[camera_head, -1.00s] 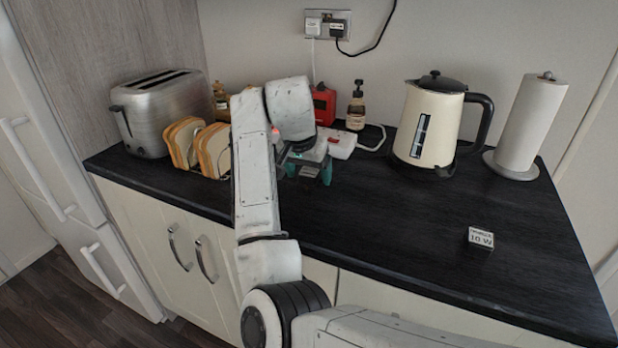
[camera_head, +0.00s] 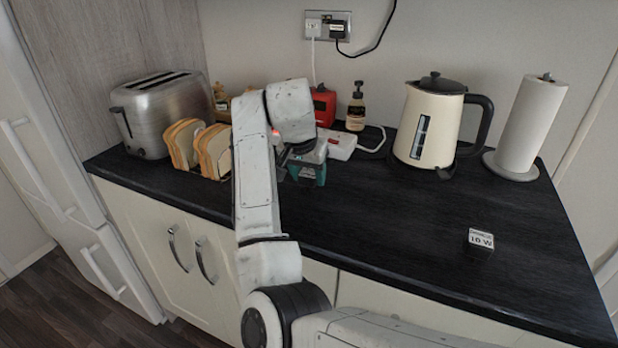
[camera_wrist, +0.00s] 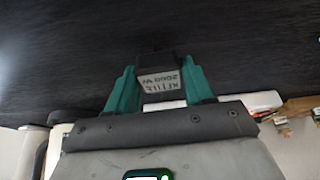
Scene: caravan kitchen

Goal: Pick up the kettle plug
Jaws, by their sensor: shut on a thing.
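The kettle plug (camera_wrist: 159,80) is a small dark block with a pale label that reads "KETTLE 3000 W" upside down in the wrist view. My gripper (camera_wrist: 160,68) has its two teal fingers shut on either side of it. In the head view my gripper (camera_head: 306,172) is low over the dark worktop, in front of the white power strip (camera_head: 340,146). The plug cannot be made out clearly there, and I cannot tell whether it touches the worktop. The cream kettle (camera_head: 428,130) stands upright at the back right.
A toaster (camera_head: 165,108) and bread slices in a rack (camera_head: 214,150) stand left of my arm. A red box (camera_head: 323,104) and a bottle (camera_head: 356,108) stand behind. A paper roll (camera_head: 530,125) is at right. A small "10 W" block (camera_head: 481,239) lies on otherwise clear worktop.

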